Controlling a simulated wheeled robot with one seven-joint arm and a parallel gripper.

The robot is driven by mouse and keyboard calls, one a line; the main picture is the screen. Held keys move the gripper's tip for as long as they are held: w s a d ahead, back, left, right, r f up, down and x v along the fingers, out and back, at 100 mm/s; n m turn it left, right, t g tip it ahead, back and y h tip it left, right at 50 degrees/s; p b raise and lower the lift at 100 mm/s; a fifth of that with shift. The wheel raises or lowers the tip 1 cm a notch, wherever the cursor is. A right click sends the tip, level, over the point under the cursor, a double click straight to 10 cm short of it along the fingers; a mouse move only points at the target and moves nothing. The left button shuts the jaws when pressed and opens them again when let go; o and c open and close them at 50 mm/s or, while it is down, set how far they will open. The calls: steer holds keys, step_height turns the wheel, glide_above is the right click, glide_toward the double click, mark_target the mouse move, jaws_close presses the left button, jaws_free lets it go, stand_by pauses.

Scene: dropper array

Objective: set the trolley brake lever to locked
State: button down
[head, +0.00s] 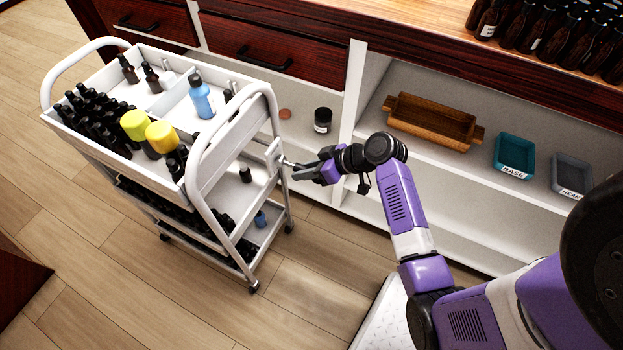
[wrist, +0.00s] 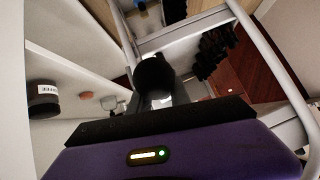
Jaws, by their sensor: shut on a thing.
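The white trolley (head: 232,135) stands at the left in the head view, with a pale bracket (head: 274,155) on the side facing my arm. The brake lever (head: 288,162) sticks out from this bracket towards my gripper (head: 303,170). My gripper is shut on the lever's end beside the trolley's right legs. In the wrist view, a dark round end (wrist: 155,73) shows in front of the gripper, against the trolley frame. The fingers hide much of the lever, and I cannot read any lock marking or tell its setting.
The trolley carries dark bottles (head: 92,122), yellow-capped bottles (head: 148,132) and a blue bottle (head: 201,96). Behind it is a cabinet with open shelves, holding a black jar (head: 322,120), a wooden tray (head: 432,122) and a teal bin (head: 514,157). The wooden floor in front is clear.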

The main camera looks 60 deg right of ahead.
steer(key=f+t+b, duration=0.1)
steer(key=b, duration=0.3)
steer(key=f+t+b, duration=0.1)
steer(key=t+b, duration=0.1)
steer(key=b, duration=0.3)
steer(key=w+f+t+b, duration=0.1)
steer(key=t+b, duration=0.1)
steer(key=b, duration=0.3)
steer(key=shift+f+y, duration=0.4)
steer(key=shift+r+n+t+b, duration=0.1)
steer(key=shift+n+t+b, duration=0.2)
steer(key=shift+t+b, duration=0.3)
steer(key=shift+w, duration=0.1)
steer(key=c, duration=1.2)
jaws_free()
steer(key=p+v, duration=0.1)
steer(key=v, duration=0.6)
steer(key=shift+s+p, duration=0.3)
steer(key=shift+s, duration=0.1)
